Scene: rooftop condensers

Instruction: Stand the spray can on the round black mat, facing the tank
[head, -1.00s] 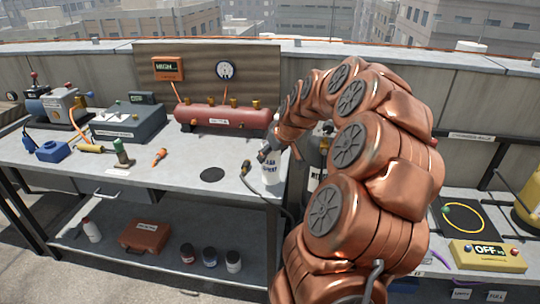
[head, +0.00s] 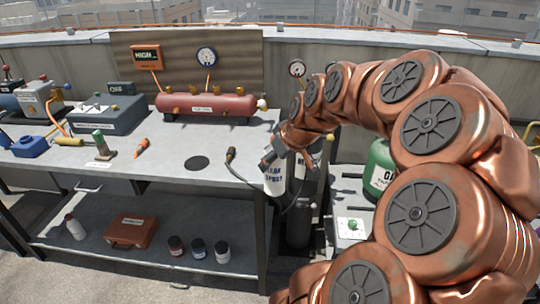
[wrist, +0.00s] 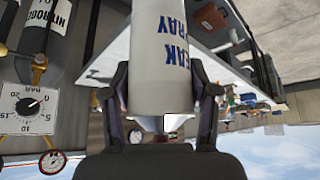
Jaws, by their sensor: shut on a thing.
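The white spray can (head: 275,182) with dark blue lettering hangs roughly upright in my gripper (head: 270,157), at the table's right edge. In the wrist view the can (wrist: 160,60) sits between the two dark fingers of my gripper (wrist: 160,112), which are shut on it; that view is upside down. The round black mat (head: 197,163) lies flat and bare on the tabletop, left of the can. The red tank (head: 205,106) stands behind the mat at the table's back. I cannot tell which way the can's nozzle faces.
A black-handled tool (head: 231,155) with a cable lies between mat and can. Dark cylinders (head: 300,215) and a green tank (head: 380,168) stand right of the table (head: 190,138).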

